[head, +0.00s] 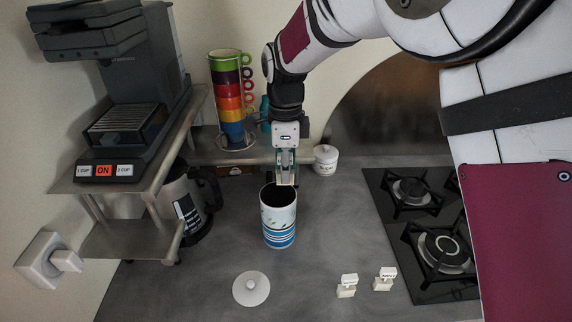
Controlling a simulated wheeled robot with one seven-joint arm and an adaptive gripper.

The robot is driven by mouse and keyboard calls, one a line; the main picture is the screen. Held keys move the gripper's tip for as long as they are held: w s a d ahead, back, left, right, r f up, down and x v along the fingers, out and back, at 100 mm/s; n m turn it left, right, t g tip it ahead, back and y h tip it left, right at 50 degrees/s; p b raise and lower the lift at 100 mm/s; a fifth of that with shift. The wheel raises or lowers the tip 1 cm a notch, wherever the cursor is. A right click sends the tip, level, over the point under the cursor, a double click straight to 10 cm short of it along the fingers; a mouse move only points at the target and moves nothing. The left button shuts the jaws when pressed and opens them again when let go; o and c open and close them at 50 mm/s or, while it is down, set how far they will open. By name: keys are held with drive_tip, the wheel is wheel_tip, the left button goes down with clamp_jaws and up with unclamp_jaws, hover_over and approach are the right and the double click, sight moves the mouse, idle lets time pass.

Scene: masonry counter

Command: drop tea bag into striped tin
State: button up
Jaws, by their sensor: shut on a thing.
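The striped tin (278,232), white with blue stripes and small leaf marks, stands upright and open-topped on the grey counter; its inside is dark. My gripper (286,168) points down just above the back right of the tin's rim. It is shut on a small pale tea bag (287,181), mostly hidden by the fingers. The bag's lower end is at about the height of the rim in the picture; I cannot tell whether it is inside the opening. Two more tea bags with white tags, one (346,287) and another (383,280), stand on the counter to the right.
A round white lid (251,289) lies in front of the tin. A small white lidded jar (326,160) stands behind right. A gas hob (428,225) is at right.

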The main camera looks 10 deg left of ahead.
drive_tip(key=o, duration=0.9)
drive_tip(key=shift+r, duration=0.1)
wheel_tip(320, 180, up, 12)
drive_tip(key=shift+f, duration=0.15)
